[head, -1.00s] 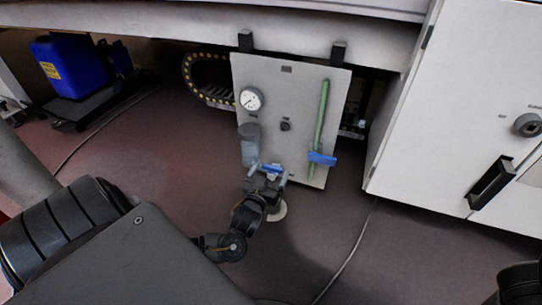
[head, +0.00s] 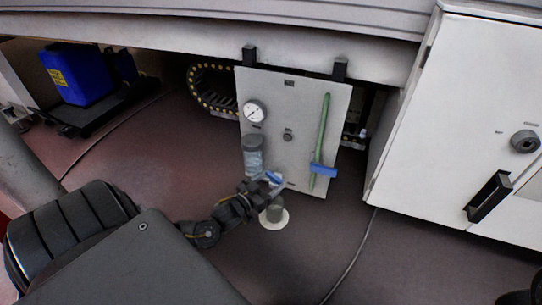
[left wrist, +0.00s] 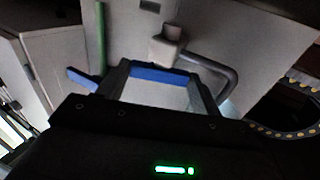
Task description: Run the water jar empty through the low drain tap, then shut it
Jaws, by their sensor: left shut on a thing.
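A grey panel (head: 305,105) hangs under the beam. The water jar (head: 253,158) is on its lower left, clear with a dark cap; its water level is too small to tell. Below the jar is the low drain tap's blue handle (head: 273,179), tilted in the head view. My left gripper (head: 267,184) is shut on this handle. The left wrist view shows the blue handle (left wrist: 158,74) between both fingers, with a grey fitting and bent pipe (left wrist: 215,68) beyond. A grey cup (head: 275,210) stands on a pale disc below the tap. My right gripper is not visible.
A round gauge (head: 253,111) sits above the jar. A green tube (head: 322,130) with another blue lever (head: 323,170) is on the panel's right. A white cabinet (head: 450,110) stands right. A thin cable (head: 350,262) crosses the floor. A blue canister (head: 77,75) is far left.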

